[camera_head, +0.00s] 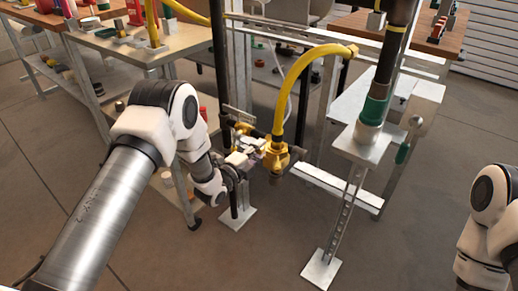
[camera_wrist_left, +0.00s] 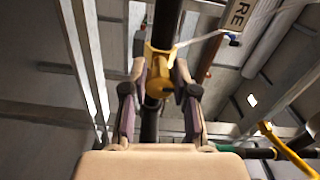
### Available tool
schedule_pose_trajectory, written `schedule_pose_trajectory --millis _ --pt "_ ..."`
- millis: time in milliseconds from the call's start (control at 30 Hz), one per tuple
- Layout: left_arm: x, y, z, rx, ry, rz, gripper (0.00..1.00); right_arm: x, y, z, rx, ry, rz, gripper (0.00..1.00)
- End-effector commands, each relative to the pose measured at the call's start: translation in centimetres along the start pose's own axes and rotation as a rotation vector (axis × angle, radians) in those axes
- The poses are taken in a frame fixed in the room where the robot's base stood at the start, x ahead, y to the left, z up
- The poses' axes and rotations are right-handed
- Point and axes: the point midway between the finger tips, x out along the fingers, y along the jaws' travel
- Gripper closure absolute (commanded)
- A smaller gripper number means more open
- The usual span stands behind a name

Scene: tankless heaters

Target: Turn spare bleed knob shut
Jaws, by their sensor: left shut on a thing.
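A yellow valve fitting (camera_head: 276,156) sits on the dark pipework in the middle of the head view, below the yellow hose. My left gripper (camera_head: 256,152) reaches it from the left and is shut on a small yellow knob-like part. In the left wrist view, the fingers of my left gripper (camera_wrist_left: 162,86) stand on both sides of this yellow part (camera_wrist_left: 160,63), in front of a dark upright pipe. The contact is partly hidden by the fingers, and I cannot tell how far the knob is turned. My right gripper is out of view.
A yellow hose (camera_head: 290,88) arches above the fitting. A thick black pipe with a green collar (camera_head: 375,108) stands to the right, near a green handle (camera_head: 403,153). A bench (camera_head: 185,38) stands at the back left. The floor at the front is clear.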

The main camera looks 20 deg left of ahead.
Motion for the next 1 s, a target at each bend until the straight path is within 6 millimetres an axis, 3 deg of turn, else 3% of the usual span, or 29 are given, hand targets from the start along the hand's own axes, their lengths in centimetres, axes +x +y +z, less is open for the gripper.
schedule_pose_trajectory --millis 700,733,800,1000 --pt "-0.02 0.06 0.00 0.090 0.000 0.001 1.00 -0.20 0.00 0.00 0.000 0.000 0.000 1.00" --pt "-0.02 0.06 0.00 0.090 0.000 0.001 0.65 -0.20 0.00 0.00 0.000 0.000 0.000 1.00" --pt "-0.02 0.05 0.00 0.090 0.000 0.001 0.46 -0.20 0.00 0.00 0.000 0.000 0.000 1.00" --pt "-0.01 0.02 0.00 0.090 0.000 0.000 0.46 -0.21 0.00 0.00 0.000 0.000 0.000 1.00"
